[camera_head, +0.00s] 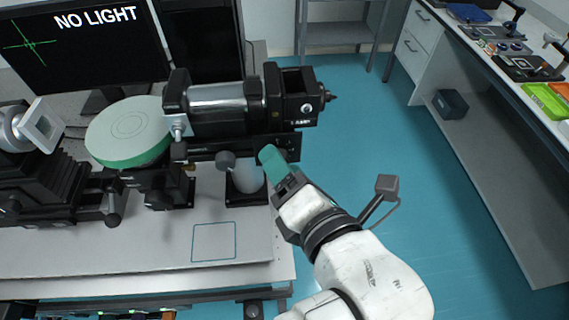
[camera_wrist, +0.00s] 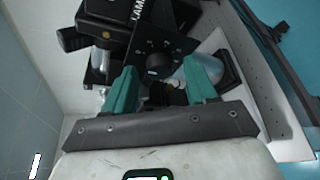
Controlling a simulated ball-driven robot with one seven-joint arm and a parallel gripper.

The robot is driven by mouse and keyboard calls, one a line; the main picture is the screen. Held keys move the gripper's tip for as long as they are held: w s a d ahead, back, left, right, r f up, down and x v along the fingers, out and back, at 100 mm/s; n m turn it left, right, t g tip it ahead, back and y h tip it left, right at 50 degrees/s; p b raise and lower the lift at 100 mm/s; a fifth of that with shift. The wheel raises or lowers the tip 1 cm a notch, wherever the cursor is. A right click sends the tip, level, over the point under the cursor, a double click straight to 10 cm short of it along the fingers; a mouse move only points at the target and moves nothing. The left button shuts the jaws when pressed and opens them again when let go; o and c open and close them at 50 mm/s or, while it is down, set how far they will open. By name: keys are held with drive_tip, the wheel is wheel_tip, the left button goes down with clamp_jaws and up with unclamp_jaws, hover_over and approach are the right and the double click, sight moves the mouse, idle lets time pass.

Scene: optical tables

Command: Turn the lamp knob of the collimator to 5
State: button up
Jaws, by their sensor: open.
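The collimator (camera_head: 225,108) is a black device with a silver barrel, set on a black bench in the head view. Its end block carries the lettering "LAM…" in the wrist view, partly cut off. Below that, a black panel bears a round dark lamp knob (camera_wrist: 158,66) with small white marks around it. The marks are too small to read, and the knob's setting cannot be told. My gripper (camera_head: 270,156) has green fingers and is open at the collimator's right end. In the wrist view its fingers (camera_wrist: 164,72) stand on either side of the knob, apart from each other.
A monitor (camera_head: 75,50) reads "NO LIGHT" beside a green cross. A green-rimmed round disc (camera_head: 128,130) stands left of the collimator. A whitish rounded object (camera_head: 246,176) stands below its right end.

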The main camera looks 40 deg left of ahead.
drive_tip(key=shift+w+a, duration=0.1)
drive_tip(key=shift+a, duration=0.15)
drive_tip(key=shift+f, duration=0.1)
drive_tip(key=c, duration=1.1)
drive_tip(key=shift+o, duration=0.2)
drive_tip(key=shift+f+b, duration=0.1)
drive_tip(key=shift+b, duration=0.25)
